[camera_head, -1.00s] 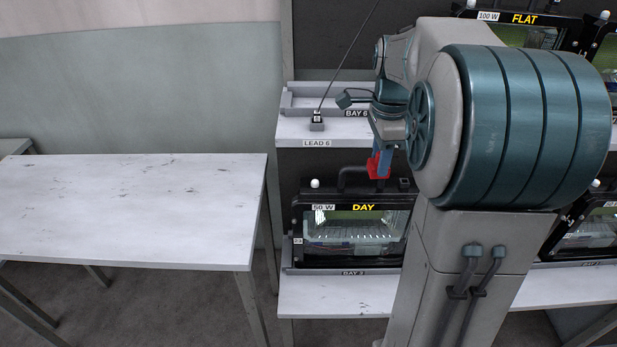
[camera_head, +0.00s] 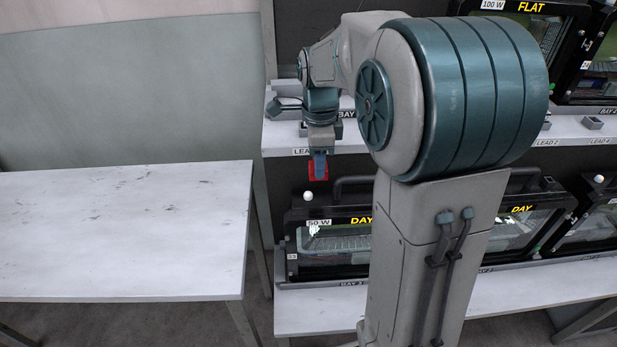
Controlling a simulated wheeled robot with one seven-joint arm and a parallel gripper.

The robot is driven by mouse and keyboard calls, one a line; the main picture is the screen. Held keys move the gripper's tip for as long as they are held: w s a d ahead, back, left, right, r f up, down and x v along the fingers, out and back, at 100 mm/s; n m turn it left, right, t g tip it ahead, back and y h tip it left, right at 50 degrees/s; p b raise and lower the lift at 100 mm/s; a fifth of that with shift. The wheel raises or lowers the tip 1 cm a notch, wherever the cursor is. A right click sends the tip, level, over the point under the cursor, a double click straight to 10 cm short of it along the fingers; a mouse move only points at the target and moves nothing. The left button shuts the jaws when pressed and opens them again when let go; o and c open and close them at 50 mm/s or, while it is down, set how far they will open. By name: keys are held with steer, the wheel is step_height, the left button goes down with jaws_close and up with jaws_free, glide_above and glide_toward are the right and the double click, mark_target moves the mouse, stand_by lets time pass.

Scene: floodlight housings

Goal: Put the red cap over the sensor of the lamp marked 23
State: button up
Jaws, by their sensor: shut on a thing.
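My gripper (camera_head: 319,168) points down and is shut on the red cap (camera_head: 324,177). The cap hangs a little above a white ball-shaped sensor (camera_head: 308,196) on the top left corner of a black lamp marked 50 W and DAY (camera_head: 330,240) on the lower shelf. In the picture, the cap sits slightly right of the sensor, with a gap between them. A small tag (camera_head: 293,256) on that lamp's left side is too small to read surely. My arm hides the lamp's right part.
Another DAY lamp (camera_head: 522,225) and a further lamp (camera_head: 600,225) with its own white sensor (camera_head: 598,179) stand to the right. The upper shelf (camera_head: 350,145) is just behind my gripper, with a FLAT lamp (camera_head: 530,30) above. A bare white table (camera_head: 120,230) is at left.

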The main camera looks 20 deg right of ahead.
mark_target(309, 193)
steer(key=shift+w+a+f, duration=0.1)
steer(key=shift+a+f, duration=0.2)
steer(key=shift+a, duration=0.2)
steer(key=shift+w+a+f, duration=0.1)
steer(key=shift+a+f, duration=0.2)
steer(key=shift+a, duration=0.2)
steer(key=shift+a+f, duration=0.1)
steer(key=shift+f, duration=1.95)
steer(key=shift+f+b, duration=0.3)
steer(key=shift+f, duration=0.3)
steer(key=o, duration=1)
steer(key=shift+o, duration=0.2)
